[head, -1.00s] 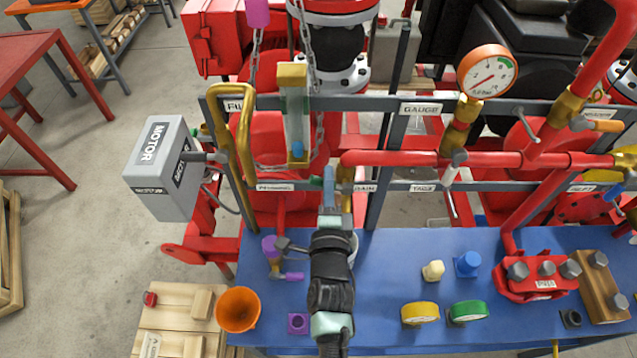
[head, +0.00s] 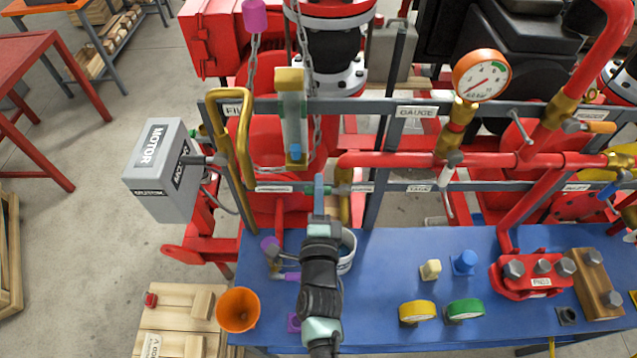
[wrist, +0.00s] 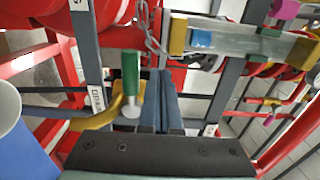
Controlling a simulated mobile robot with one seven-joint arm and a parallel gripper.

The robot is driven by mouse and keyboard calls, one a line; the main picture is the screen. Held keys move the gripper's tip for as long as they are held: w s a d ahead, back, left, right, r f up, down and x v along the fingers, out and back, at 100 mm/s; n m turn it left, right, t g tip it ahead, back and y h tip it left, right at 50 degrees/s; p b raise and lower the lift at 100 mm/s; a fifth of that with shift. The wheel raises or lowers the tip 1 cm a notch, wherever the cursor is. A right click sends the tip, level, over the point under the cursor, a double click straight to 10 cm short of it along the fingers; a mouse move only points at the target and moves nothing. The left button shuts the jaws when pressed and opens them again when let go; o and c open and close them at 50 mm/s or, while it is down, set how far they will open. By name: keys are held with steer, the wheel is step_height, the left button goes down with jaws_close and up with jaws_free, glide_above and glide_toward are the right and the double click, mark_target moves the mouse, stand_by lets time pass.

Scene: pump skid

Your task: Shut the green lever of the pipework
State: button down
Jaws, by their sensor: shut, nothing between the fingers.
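The green lever (wrist: 131,75) of the pipework shows in the wrist view just left of my fingers. A silver knob (wrist: 131,110) is at its lower end, beside a bent brass pipe (wrist: 100,118). My gripper (head: 319,182) is shut and empty in front of the lower rail. Its fingers (wrist: 164,85) are pressed together in the wrist view, close beside the lever. I cannot tell whether they touch it.
The sight glass (head: 292,120) with brass ends stands just above my fingers, with chains beside it. A pale bucket (head: 346,254) stands right of my wrist on the blue bench (head: 400,265). A purple-handled valve (head: 272,250) is to the left. The grey motor box (head: 160,168) is further left.

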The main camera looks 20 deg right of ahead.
steer(key=v, duration=0.8)
steer(key=shift+s, duration=0.1)
stand_by(0.5)
steer(key=w+a+r+n+t+y+b, duration=0.1)
steer(key=w+a+r+n+t+b, duration=0.2)
steer(key=r, duration=0.5)
steer(key=w+a+r+n+t+y+b, duration=0.1)
steer(key=w+r+n+y+b, duration=0.2)
steer(key=r, duration=0.6)
steer(key=w+a+r+n+t+b, duration=0.1)
steer(key=w+a+r+n, duration=0.15)
steer(key=r+n, duration=0.4)
steer(key=s+a+r+n+t+b, duration=0.1)
steer(key=s+r+n+b, duration=0.1)
steer(key=r, duration=0.5)
steer(key=s+a+r+n+t+b, duration=0.1)
steer(key=s+r+n+t+b, duration=0.1)
steer(key=s+r, duration=0.5)
steer(key=s+a+r+n+t+y+b, duration=0.1)
steer(key=s+r+n, duration=0.3)
steer(key=r, duration=0.5)
steer(key=shift+s+n+t+b, duration=0.35)
steer(key=shift+s+t+b, duration=0.2)
steer(key=shift+s, duration=0.15)
